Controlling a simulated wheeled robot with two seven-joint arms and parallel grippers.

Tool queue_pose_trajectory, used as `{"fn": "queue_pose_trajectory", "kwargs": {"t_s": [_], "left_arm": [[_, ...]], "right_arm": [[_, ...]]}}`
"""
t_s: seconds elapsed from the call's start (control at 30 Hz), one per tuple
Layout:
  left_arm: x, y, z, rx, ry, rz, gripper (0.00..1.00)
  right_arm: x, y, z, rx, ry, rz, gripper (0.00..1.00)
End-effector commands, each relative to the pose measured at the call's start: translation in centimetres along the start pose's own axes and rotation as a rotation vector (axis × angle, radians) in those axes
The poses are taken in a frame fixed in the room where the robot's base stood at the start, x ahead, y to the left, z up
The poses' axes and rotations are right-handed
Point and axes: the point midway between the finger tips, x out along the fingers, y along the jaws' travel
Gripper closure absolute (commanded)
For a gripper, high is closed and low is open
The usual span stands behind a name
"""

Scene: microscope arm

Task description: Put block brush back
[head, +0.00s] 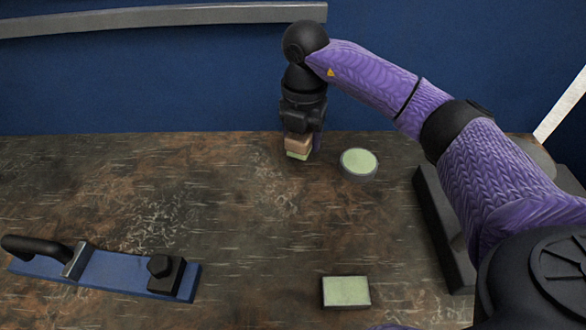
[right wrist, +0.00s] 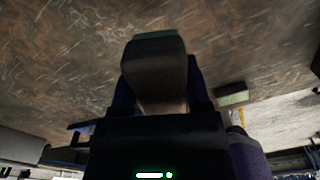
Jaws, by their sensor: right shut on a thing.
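The block brush (head: 298,144) is a small tan wooden block with a pale green face on its underside. My right gripper (head: 301,127) is shut on it near the back of the table, the gripper pointing down. I cannot tell whether the brush touches the table. In the right wrist view the held block (right wrist: 155,78) shows dark between the fingers, with its green face (right wrist: 156,34) at the far end. A rectangular pad (head: 346,291) with a pale green top lies at the table's front. My left gripper is not in view.
A round green-topped pad (head: 358,163) sits just right of the held brush. A blue plane-like tool (head: 118,273) with black handle and knob lies front left. A dark base (head: 440,230) stands at right, partly behind my arm. The table's middle (head: 230,220) is clear.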

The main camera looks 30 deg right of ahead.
Motion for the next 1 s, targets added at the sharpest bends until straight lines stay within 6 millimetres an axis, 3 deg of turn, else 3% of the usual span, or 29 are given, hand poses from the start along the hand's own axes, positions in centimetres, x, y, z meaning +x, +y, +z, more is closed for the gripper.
{"fn": "queue_pose_trajectory", "kwargs": {"t_s": [0.1,0.4,0.73,0.77,0.9,1.0], "left_arm": [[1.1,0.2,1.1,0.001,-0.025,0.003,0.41],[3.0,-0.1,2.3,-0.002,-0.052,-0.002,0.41],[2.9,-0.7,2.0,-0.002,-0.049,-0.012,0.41],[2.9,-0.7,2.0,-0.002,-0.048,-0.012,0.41],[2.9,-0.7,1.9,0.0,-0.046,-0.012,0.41],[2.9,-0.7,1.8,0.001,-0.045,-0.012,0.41]], "right_arm": [[3.1,-0.1,-0.1,-0.001,0.003,-0.006,0.86],[9.1,-0.1,-0.1,-0.003,0.001,-0.004,0.86],[9.2,0.0,0.0,-0.005,0.0,-0.002,0.86],[9.2,0.0,0.0,-0.005,0.0,-0.002,0.34],[9.1,0.0,0.0,-0.005,0.0,-0.002,0.05],[9.1,0.0,0.0,-0.005,0.0,-0.002,0.03]]}}
